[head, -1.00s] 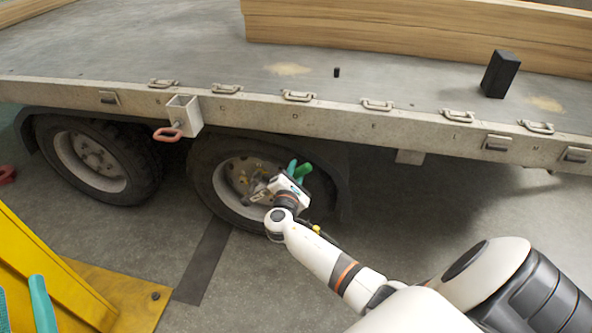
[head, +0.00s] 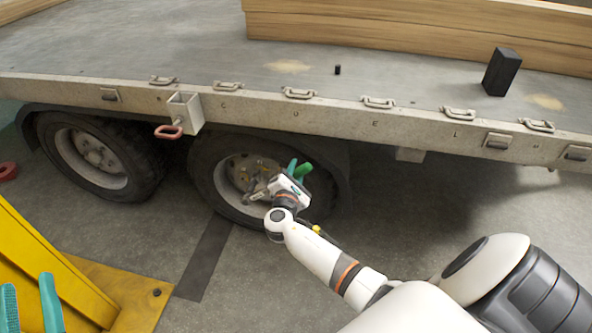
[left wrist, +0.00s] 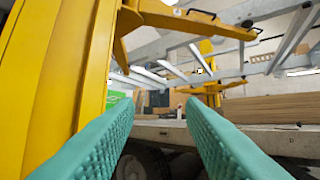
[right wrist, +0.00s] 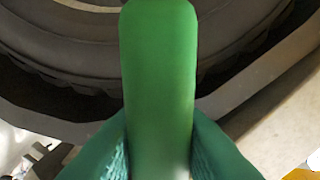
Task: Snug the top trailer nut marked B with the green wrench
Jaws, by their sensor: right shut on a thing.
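My right gripper (head: 297,170) is shut on the green wrench (head: 304,171) in front of the right trailer wheel (head: 203,172). In the right wrist view, the green handle (right wrist: 160,75) rises between the two teal fingers, with the dark tyre behind it. The hub nuts (head: 245,172) show small and yellowish, partly covered by my right gripper. I cannot read a B mark on any nut, nor tell whether the wrench jaw touches one. My left gripper (head: 28,287) is open and empty at the lower left; its spread fingers also show in the left wrist view (left wrist: 158,108).
A yellow frame (head: 60,262) stands at the lower left, close beside my left gripper. The trailer bed (head: 180,45) carries timber (head: 400,30) and a black block (head: 502,72). A bracket with a red loop (head: 168,132) sticks out above the wheels.

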